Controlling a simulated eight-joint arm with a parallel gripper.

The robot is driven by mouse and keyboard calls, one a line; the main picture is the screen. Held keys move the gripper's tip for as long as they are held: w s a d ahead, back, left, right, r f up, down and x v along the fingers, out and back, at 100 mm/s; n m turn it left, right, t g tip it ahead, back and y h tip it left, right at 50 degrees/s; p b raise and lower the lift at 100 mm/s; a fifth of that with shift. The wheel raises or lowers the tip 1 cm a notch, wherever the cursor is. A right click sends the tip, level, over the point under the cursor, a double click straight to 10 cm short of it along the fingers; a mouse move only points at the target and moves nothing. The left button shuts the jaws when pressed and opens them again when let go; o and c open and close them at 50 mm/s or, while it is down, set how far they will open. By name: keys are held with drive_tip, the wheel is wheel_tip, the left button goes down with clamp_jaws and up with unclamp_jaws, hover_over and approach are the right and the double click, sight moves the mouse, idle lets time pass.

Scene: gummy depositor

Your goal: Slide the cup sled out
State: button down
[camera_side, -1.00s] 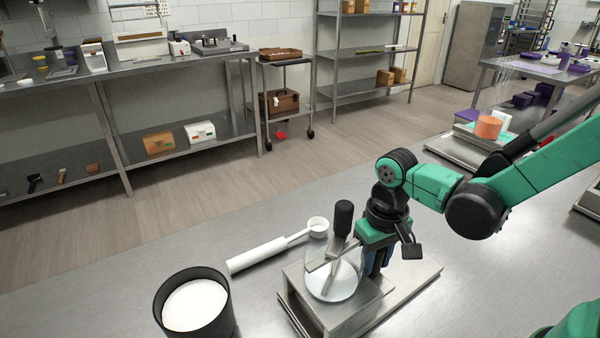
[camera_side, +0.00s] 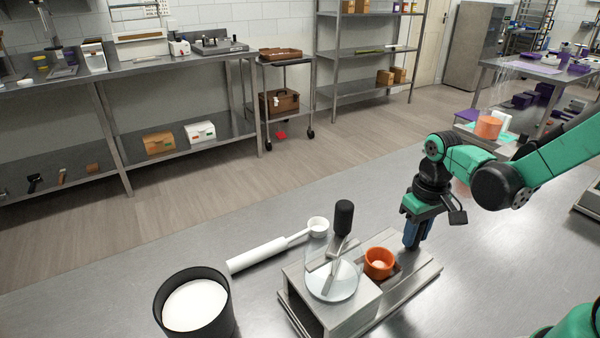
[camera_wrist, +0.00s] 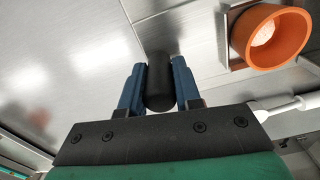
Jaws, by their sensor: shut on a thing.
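The cup sled (camera_side: 393,268) is out to the right of the metal depositor housing (camera_side: 340,308), on its flat base rail (camera_side: 425,272). An orange cup (camera_side: 379,264) sits in the sled with something pale inside; the cup also shows at upper right in the wrist view (camera_wrist: 270,37). My gripper (camera_side: 411,243) is at the sled's right end. In the wrist view my gripper (camera_wrist: 160,90) is shut on a black rounded handle (camera_wrist: 159,82), one blue finger on each side. The clear hopper (camera_side: 333,277) with a black-knobbed paddle (camera_side: 343,218) stands on top of the housing.
A black pot of white material (camera_side: 193,305) stands at front left. A white-handled scoop (camera_side: 270,252) lies behind the housing. An orange container on a scale (camera_side: 488,127) is at the far right. The tabletop right of the rail is clear.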

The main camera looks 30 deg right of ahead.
drive_tip(key=shift+d, duration=0.25)
drive_tip(key=c, duration=0.6)
unclamp_jaws()
drive_tip(key=shift+r, duration=0.1)
drive_tip(key=shift+r, duration=2.75)
drive_tip(key=a+r+n+t, duration=0.1)
drive_tip(key=a+r+t, duration=0.4)
drive_tip(key=a+t, duration=0.1)
drive_tip(key=shift+s+a+n+t, duration=0.25)
drive_tip(key=shift+a+n+t, duration=0.1)
drive_tip(key=shift+t, duration=0.15)
